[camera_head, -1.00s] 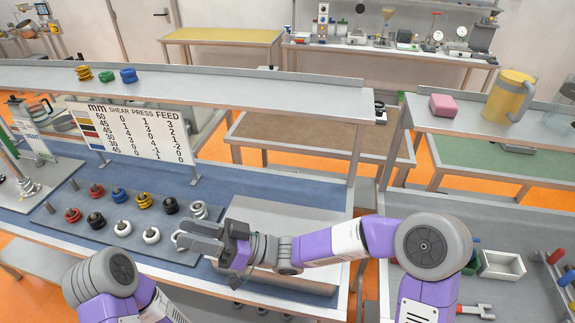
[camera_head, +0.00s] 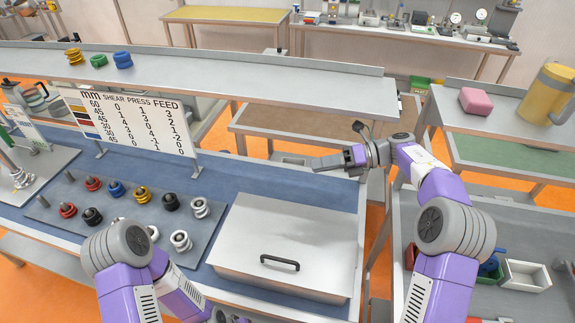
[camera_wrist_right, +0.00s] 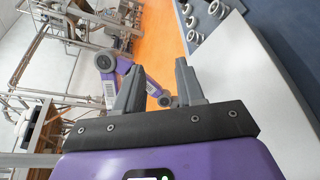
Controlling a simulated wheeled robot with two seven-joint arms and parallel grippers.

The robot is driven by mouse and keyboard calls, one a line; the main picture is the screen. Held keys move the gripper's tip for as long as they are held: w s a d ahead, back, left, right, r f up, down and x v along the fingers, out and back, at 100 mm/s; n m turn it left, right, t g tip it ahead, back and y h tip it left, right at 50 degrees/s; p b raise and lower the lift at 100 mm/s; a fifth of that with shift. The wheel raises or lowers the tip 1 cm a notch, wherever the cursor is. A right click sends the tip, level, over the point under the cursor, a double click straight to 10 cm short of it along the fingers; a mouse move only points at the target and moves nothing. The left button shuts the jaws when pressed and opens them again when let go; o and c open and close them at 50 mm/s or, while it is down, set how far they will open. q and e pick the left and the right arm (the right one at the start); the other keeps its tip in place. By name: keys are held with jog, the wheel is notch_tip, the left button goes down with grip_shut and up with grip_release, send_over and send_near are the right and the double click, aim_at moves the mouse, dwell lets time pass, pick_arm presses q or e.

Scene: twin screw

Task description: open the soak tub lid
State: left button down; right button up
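The soak tub is a grey metal box on the blue bench mat, and its flat lid (camera_head: 285,235) lies shut on top. A dark bar handle (camera_head: 280,262) stands near the lid's front edge. My right gripper (camera_head: 318,163) is raised above the tub's back right corner, away from the handle. In the right wrist view, its two fingers (camera_wrist_right: 157,78) are apart with nothing between them, and the pale lid (camera_wrist_right: 245,85) shows to the right. My left arm crosses the front left of the bench; its gripper is mostly out of sight at the bottom edge.
A dark board (camera_head: 140,215) with several coloured spools stands left of the tub. Behind it is a white number sign (camera_head: 135,125). A raised shelf (camera_head: 240,75) runs along the back. A side table with a white bin (camera_head: 525,274) is at right.

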jog(key=x, duration=0.7)
jog(key=shift+s, duration=0.4)
grip_shut()
dwell(1.0)
grip_release()
jog(key=shift+d, duration=0.15)
jog(key=v, duration=0.7)
jog(key=shift+d, duration=0.2)
